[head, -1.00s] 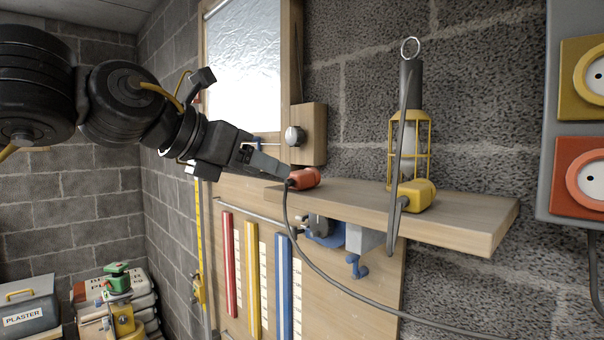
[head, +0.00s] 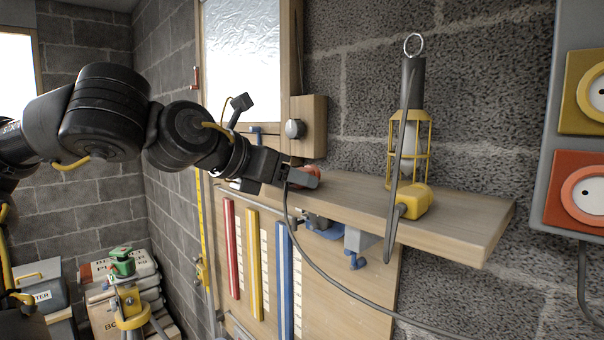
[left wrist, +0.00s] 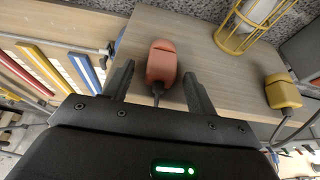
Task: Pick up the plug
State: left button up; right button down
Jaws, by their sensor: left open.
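The orange-red plug (head: 307,168) lies at the left end of the wooden shelf, partly hidden by my left gripper (head: 300,180) in the head view. In the left wrist view the plug (left wrist: 162,62) lies ahead of and between the tips of the open left gripper (left wrist: 158,80), with its dark cord running back between the fingers. I see a gap on each side of the plug, and nothing is gripped. The cord (head: 318,269) hangs off the shelf and runs to the lower right. My right gripper is out of view.
The wooden shelf (head: 465,215) also carries a yellow caged work lamp (head: 409,150) and a yellow plug (head: 415,201); the yellow plug also shows in the wrist view (left wrist: 281,90). A wall box with sockets (head: 575,150) is at the far right. Shelf space right of the orange-red plug is clear.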

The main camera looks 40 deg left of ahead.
pick_arm(q)
jog(key=shift+s, duration=0.1)
jog(key=shift+c, duration=1.1)
jog(key=shift+w, duration=0.2)
jog(key=c, duration=0.8)
jog(key=shift+s+r, duration=0.1)
jog(key=shift+r, duration=0.05)
jog(key=shift+r, duration=0.25)
notch_tip(320, 180, up, 2)
jog(key=shift+r+b, duration=0.2)
jog(key=shift+b, duration=0.35)
jog(key=s+d+r+b, duration=0.5)
jog(key=s+d+r, duration=0.3)
jog(key=s, duration=0.3)
jog(key=shift+s+r, duration=0.2)
jog(key=shift+r, duration=0.7)
